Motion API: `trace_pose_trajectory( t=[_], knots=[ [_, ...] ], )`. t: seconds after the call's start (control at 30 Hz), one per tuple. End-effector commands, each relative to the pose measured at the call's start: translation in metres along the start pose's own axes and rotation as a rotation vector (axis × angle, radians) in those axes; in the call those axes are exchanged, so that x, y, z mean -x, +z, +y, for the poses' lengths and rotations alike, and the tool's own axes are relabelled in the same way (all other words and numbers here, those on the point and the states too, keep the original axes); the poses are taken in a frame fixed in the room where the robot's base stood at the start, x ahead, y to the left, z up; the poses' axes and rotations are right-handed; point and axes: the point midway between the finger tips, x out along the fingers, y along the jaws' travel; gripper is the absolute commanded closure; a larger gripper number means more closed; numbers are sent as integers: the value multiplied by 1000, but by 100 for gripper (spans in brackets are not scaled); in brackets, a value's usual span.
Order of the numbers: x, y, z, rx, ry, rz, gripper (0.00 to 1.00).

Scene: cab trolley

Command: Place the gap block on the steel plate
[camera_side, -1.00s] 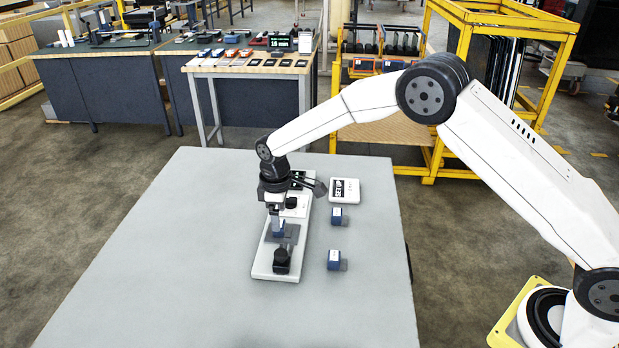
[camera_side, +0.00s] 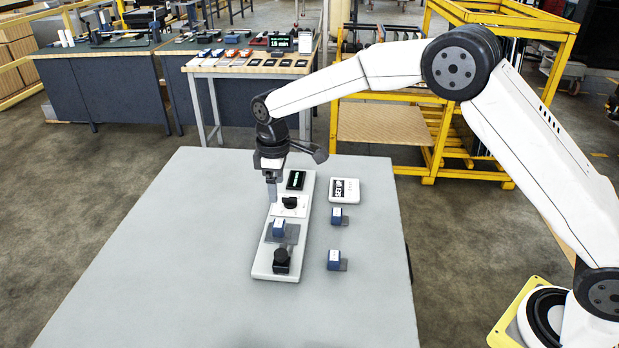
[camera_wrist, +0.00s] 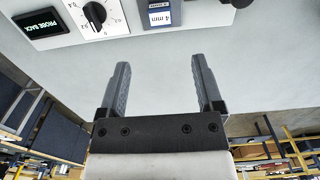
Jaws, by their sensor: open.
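The gap block (camera_side: 278,228) is a small blue block with a light top. It rests on the grey steel plate (camera_side: 292,236) of the long white device (camera_side: 263,262). In the wrist view the block (camera_wrist: 161,17) carries a label reading "4 mm" and is partly cut off at the top edge. My gripper (camera_side: 273,200) is above the device, higher than the block and apart from it. In the wrist view my gripper (camera_wrist: 160,64) has its fingers wide apart with nothing between them.
The device has a black knob (camera_wrist: 95,14) and a display (camera_wrist: 43,28) reading "PROBE BACK". A black round part (camera_side: 281,262) stands at its near end. Two more blue blocks (camera_side: 336,215) (camera_side: 334,259) sit to the right, below a "SET UP" box (camera_side: 346,190). The table's left side is clear.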

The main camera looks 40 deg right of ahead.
Motion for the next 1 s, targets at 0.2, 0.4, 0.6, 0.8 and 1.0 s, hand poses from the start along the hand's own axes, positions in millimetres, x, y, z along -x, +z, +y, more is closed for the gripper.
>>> trace_pose_trajectory(
  t=[0.2,0.4,0.6,0.8,1.0],
  knots=[
    [0,0,0,0,0,0,15],
    [2,4,0,-14,3,4,15],
    [7,25,0,-81,12,21,15],
    [13,65,-4,-199,29,50,15],
    [17,111,-15,-331,46,87,15]
  ],
)
